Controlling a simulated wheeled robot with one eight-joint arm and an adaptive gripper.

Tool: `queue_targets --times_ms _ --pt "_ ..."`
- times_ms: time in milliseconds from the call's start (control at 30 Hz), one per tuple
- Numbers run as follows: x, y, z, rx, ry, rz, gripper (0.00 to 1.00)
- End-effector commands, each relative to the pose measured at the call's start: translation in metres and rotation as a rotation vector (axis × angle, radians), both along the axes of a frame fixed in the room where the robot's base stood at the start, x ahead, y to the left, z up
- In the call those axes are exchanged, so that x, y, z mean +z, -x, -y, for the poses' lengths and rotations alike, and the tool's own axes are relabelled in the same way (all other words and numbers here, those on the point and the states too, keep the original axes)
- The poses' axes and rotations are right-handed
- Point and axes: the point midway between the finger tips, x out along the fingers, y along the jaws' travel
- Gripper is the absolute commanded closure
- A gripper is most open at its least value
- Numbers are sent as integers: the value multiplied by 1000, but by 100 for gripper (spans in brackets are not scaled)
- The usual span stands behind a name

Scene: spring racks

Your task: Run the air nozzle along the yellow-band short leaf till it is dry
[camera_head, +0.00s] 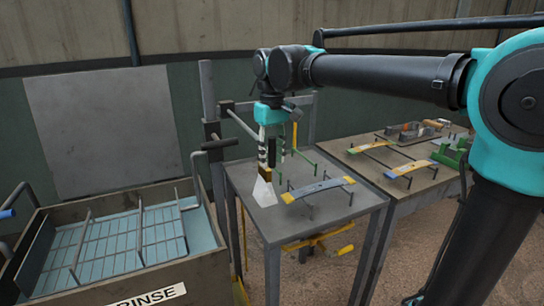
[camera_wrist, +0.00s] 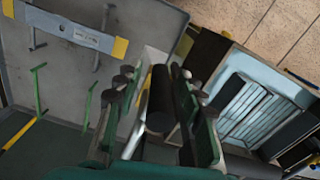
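A grey-blue leaf with yellow bands near its ends (camera_head: 318,189) rests on pegs on the small grey table (camera_head: 292,217). It also shows at the upper left of the wrist view (camera_wrist: 68,30). My gripper (camera_head: 270,160) points down over the table's left part, left of the leaf. It is shut on the air nozzle, whose dark cylindrical body shows between the fingers in the wrist view (camera_wrist: 160,105). A pale cone (camera_head: 263,191) spreads below the nozzle, beside the leaf's left end. Whether the leaf is wet cannot be told.
A rinse tank (camera_head: 150,278) with a wire rack stands at the left. A second table (camera_head: 405,190) at the right holds more banded leaves on pegs and a tool tray (camera_head: 410,132). Green pegs (camera_head: 300,158) stand behind the leaf. A yellow-handled item (camera_head: 320,240) sits beneath the small table.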

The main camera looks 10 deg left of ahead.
Motion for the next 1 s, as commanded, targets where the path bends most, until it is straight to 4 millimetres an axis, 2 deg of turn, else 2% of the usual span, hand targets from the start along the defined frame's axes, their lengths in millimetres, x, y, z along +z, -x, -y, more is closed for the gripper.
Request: queue_targets --times_ms 233,567,1000 --pt "-1 0 0 0 0 0 61" --pt "-1 0 0 0 0 0 100" --pt "0 -3 3 -1 0 0 100"
